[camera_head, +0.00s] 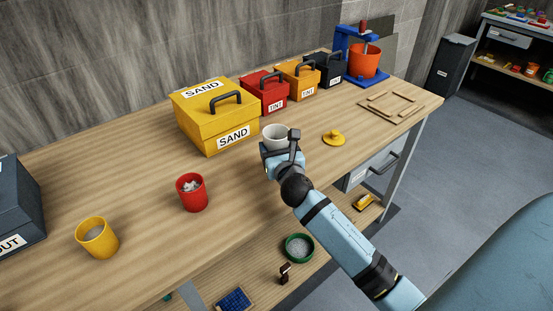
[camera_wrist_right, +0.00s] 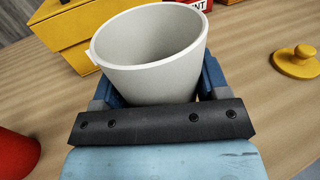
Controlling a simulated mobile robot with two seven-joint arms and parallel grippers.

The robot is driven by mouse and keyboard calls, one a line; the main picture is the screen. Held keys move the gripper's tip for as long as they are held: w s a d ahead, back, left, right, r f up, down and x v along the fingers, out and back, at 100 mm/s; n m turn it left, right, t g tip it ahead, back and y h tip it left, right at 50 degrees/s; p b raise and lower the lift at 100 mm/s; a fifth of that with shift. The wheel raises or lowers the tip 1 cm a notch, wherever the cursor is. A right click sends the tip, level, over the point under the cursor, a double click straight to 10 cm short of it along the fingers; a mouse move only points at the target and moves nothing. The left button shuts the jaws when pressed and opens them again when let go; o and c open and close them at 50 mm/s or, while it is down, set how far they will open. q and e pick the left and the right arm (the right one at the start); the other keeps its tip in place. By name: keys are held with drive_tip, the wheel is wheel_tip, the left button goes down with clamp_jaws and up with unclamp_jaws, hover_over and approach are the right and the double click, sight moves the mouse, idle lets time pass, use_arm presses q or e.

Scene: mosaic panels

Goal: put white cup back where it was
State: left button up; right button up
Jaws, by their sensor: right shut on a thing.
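The white cup (camera_head: 273,135) is at my right gripper (camera_head: 281,150), in front of the yellow sand box. In the right wrist view the cup (camera_wrist_right: 150,45) stands between the two blue fingers of the right gripper (camera_wrist_right: 155,88), which is shut on it. The cup looks empty and roughly upright. I cannot tell whether its base touches the wooden table (camera_head: 150,180). My left gripper is not in view.
The yellow sand box (camera_head: 205,125) stands behind the cup, with red (camera_head: 265,92), orange (camera_head: 298,80) and black (camera_head: 325,70) boxes beyond. A yellow knobbed lid (camera_head: 334,138) lies to the right. A red cup (camera_head: 192,193) and yellow cup (camera_head: 97,238) stand to the left.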

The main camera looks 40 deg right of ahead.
wheel_tip(320, 180, down, 3)
drive_tip(key=shift+f+b, duration=0.1)
drive_tip(key=shift+b, duration=0.25)
drive_tip(key=shift+f, duration=0.2)
drive_tip(key=shift+f, duration=0.2)
drive_tip(key=o, duration=1)
drive_tip(key=shift+c, duration=0.2)
drive_tip(key=shift+r, duration=0.15)
